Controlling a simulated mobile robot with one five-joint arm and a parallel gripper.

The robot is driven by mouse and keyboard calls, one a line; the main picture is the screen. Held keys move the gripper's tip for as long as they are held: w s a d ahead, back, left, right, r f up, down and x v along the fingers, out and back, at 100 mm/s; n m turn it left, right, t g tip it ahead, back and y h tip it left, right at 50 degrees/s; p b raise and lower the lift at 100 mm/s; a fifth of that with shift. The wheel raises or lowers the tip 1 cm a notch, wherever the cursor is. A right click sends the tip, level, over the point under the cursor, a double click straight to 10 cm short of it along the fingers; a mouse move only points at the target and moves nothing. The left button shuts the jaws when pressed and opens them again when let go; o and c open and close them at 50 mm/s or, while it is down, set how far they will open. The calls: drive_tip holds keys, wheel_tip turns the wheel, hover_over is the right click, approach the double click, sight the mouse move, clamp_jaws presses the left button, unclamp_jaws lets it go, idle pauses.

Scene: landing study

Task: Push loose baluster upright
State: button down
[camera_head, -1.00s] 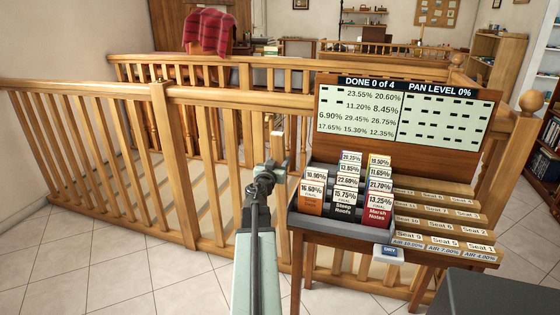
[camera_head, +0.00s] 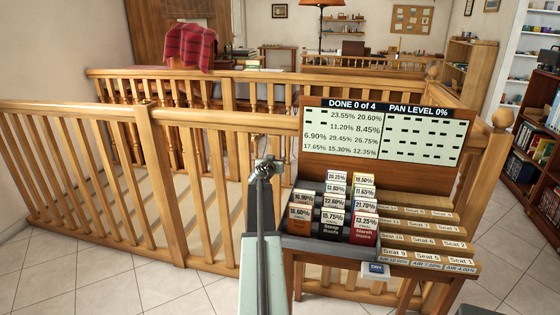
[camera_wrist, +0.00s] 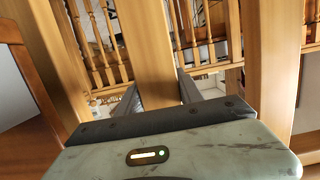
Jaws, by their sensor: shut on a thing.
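My gripper (camera_head: 268,150) is at the front railing (camera_head: 225,97), below its top rail and just left of the slotted stand. In the wrist view, my gripper (camera_wrist: 160,98) has a finger on each side of a wooden baluster (camera_wrist: 150,55) and is shut on it. This baluster leans slightly in the wrist picture. In the head view it is mostly hidden behind my gripper and arm, so its lean and its ends cannot be told there. Other balusters stand in a row to the left.
A stand with a display board (camera_head: 385,135), several labelled cards (camera_head: 331,222) and seat-marked ledges (camera_head: 425,228) is close on the right. A second railing (camera_head: 250,77) with a red plaid cloth (camera_head: 190,46) is behind. Tiled floor (camera_head: 95,270) is open at front left.

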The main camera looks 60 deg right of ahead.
drive_tip(key=shift+d, duration=0.15)
drive_tip(key=c, duration=1.2)
unclamp_jaws()
drive_tip(key=o, duration=0.4)
drive_tip(key=shift+w+d+f, duration=0.1)
drive_tip(key=shift+o, duration=0.2)
drive_tip(key=shift+a, duration=0.2)
drive_tip(key=p+v, duration=0.1)
drive_tip(key=v, duration=0.6)
drive_tip(key=shift+a, duration=0.3)
